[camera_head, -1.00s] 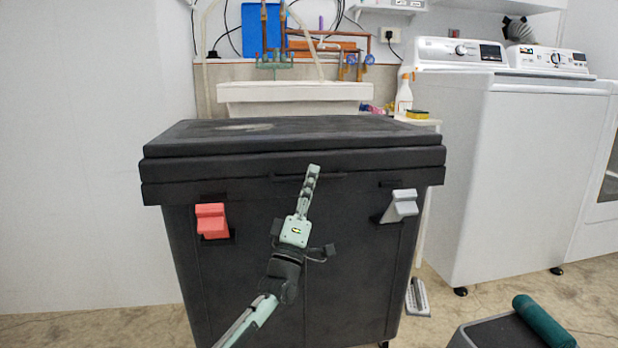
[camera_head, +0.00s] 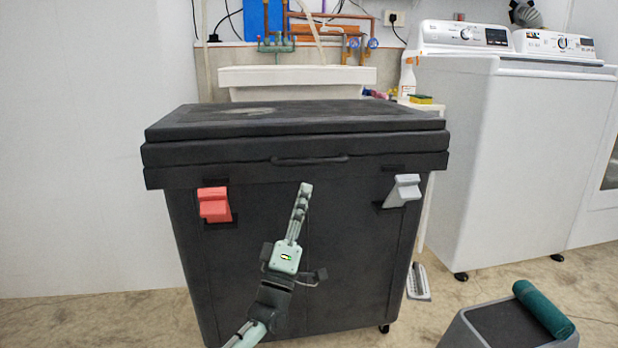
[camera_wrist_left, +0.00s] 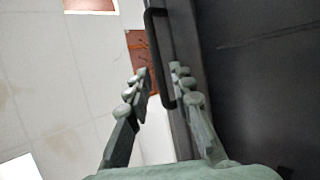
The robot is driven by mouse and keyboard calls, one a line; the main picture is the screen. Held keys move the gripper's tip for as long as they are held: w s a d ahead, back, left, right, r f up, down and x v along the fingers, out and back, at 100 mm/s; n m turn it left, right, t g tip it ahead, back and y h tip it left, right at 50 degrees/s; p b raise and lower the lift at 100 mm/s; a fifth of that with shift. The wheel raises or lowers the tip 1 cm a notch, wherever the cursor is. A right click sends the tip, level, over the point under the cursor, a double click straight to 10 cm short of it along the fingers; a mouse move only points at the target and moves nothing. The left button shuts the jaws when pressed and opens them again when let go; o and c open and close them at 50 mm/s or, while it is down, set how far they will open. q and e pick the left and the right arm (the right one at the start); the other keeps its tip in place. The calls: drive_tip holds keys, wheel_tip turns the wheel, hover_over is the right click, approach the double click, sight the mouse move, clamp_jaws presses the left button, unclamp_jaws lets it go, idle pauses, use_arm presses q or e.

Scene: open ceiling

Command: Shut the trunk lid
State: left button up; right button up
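The trunk is a big black box (camera_head: 345,260) standing in the middle of the head view. Its lid (camera_head: 320,118) lies down flat across the top, with thin seams along the front rim; whether it is fully seated I cannot tell. A dark handle (camera_head: 310,160) is on the front rim, between a red latch (camera_head: 214,205) and a grey latch (camera_head: 404,190). My left gripper (camera_head: 303,190) is in front of the trunk, just below the handle. The left wrist view shows its fingers (camera_wrist_left: 160,80) apart and empty, with the handle (camera_wrist_left: 158,55) close beyond them. My right gripper is out of view.
A white sink (camera_head: 295,77) is behind the trunk. White washing machines (camera_head: 530,160) stand to the right. A grey stool (camera_head: 500,330) with a green roll (camera_head: 542,309) is at lower right. Floor to the left of the trunk is clear.

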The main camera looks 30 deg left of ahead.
use_arm(q)
drive_tip(key=v, duration=0.3)
drive_tip(key=shift+s+f, duration=0.25)
drive_tip(key=shift+s, duration=0.1)
